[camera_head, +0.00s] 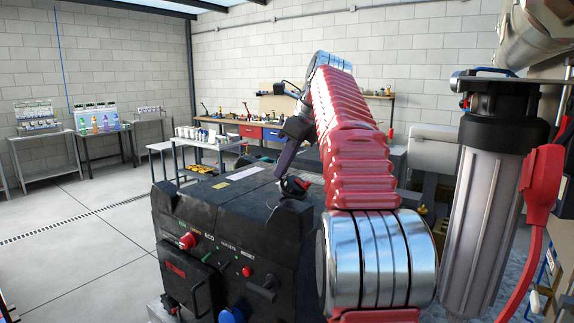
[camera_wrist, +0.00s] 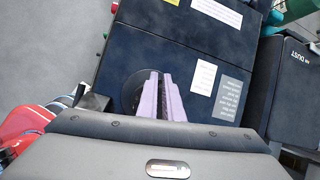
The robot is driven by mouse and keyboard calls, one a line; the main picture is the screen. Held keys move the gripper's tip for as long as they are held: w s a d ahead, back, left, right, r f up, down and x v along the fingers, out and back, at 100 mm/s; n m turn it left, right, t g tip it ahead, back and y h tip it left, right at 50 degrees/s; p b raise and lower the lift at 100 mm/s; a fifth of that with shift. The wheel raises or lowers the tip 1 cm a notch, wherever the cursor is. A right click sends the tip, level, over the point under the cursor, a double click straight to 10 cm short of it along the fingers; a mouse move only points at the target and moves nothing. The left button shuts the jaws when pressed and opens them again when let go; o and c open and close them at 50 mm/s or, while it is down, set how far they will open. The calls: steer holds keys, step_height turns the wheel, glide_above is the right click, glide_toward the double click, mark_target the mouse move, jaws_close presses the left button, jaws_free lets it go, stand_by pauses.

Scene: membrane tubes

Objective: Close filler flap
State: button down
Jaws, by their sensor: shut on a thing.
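The machine (camera_head: 225,215) is a dark box with a control panel on its front. My gripper (camera_head: 282,173), with purple fingers, points down at its top. A small black and red part (camera_head: 296,186) stands at the fingertips. In the wrist view my gripper (camera_wrist: 162,74) has its two fingers close together over the dark blue top (camera_wrist: 145,55). A dark round piece (camera_wrist: 131,90), which looks like the filler flap, lies at the fingers' left side and is partly hidden by them. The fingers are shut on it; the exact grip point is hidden.
White and grey labels (camera_wrist: 202,78) lie right of the fingers. A dark unit marked DUST (camera_wrist: 290,85) stands farther right. A clear filter housing (camera_head: 485,200) stands close by at right in the head view. Benches (camera_head: 205,145) stand behind; the floor at left (camera_head: 75,230) is free.

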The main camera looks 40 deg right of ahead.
steer(key=shift+w+a+f, duration=0.25)
steer(key=shift+w+f, duration=0.25)
steer(key=shift+w, duration=0.05)
steer(key=shift+w+a+f, duration=0.25)
steer(key=shift+w+f, duration=0.2)
steer(key=shift+w, duration=0.1)
steer(key=c, duration=2.5)
jaws_free()
steer(key=shift+w+f, duration=0.1)
steer(key=o, duration=0.6)
steer(key=shift+d, duration=0.15)
steer(key=shift+v, duration=3.65)
